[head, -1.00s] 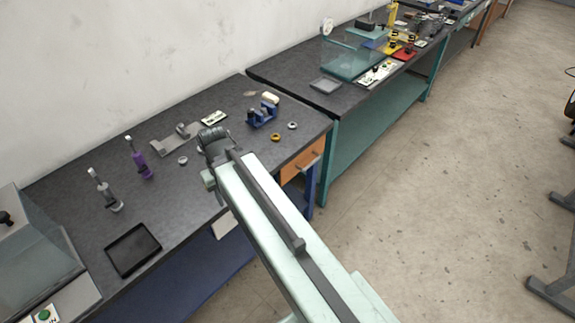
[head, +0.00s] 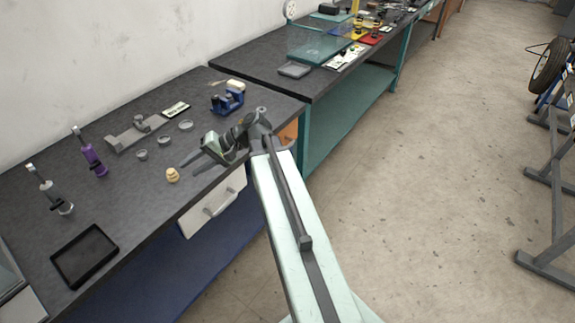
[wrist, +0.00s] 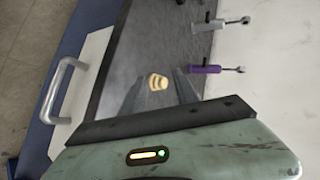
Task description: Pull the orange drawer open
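The orange drawer (head: 291,131) is in the bench front at the right end, below the dark top. Only a small orange patch shows in the head view; my arm hides the rest, including its handle. The drawer is not in the wrist view. My gripper (head: 190,166) is over the bench top, left of the drawer, pointing left away from it. In the wrist view, my gripper (wrist: 160,88) has its two dark fingers apart, and a small yellowish round piece (wrist: 157,82) shows between them, apparently on the bench beyond. The gripper looks open and empty.
A white drawer (head: 213,203) with a bar handle is left of the orange one. Several small rings, a blue fixture (head: 228,97), a purple spring part (head: 90,152) and a black tray (head: 84,256) are on the bench. The floor at right is clear near the bench.

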